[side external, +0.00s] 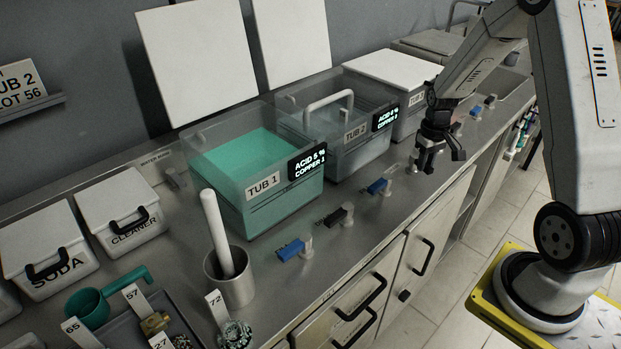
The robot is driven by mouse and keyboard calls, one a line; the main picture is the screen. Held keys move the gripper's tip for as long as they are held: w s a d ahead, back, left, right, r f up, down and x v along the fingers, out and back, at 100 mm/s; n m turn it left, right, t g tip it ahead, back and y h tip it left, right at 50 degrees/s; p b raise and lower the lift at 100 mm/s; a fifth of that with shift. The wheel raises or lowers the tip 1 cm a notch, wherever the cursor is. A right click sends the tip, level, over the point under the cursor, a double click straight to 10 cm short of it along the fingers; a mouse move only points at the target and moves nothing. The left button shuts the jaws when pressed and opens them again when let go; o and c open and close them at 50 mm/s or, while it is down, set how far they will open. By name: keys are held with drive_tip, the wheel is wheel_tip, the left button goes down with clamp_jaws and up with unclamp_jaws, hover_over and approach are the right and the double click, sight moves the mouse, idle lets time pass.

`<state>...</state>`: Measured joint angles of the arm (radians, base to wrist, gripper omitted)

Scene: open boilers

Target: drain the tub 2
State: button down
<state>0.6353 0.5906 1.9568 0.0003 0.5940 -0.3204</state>
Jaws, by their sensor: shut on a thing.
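Tub 2 (355,158) is a clear tub in the middle of the counter, with its label and a black display on the front. Its inside looks grey, and I cannot tell the liquid level. A white bar (330,101) arches over it. My gripper (437,164) points down in front of the counter's right part, to the right of tub 2. It is shut on what looks like a valve handle beside a pale valve post (413,165); the jaws hide the handle. A blue valve handle (379,187) and a dark valve handle (335,217) stand in front of the tubs.
Tub 1 (262,188) holds teal liquid, left of tub 2. Another blue valve (290,250) stands in front of it. A grey pestle cup (235,283), white lidded boxes and a tray (180,325) are at the left. A white-lidded tub (410,108) stands behind my gripper.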

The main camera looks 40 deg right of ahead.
drive_tip(key=shift+s+d+n, duration=0.1)
drive_tip(key=shift+d+n, duration=0.35)
drive_tip(key=shift+n, duration=0.75)
drive_tip(key=shift+c, duration=2.4)
unclamp_jaws()
drive_tip(key=shift+r, duration=0.1)
wheel_tip(320, 180, up, 8)
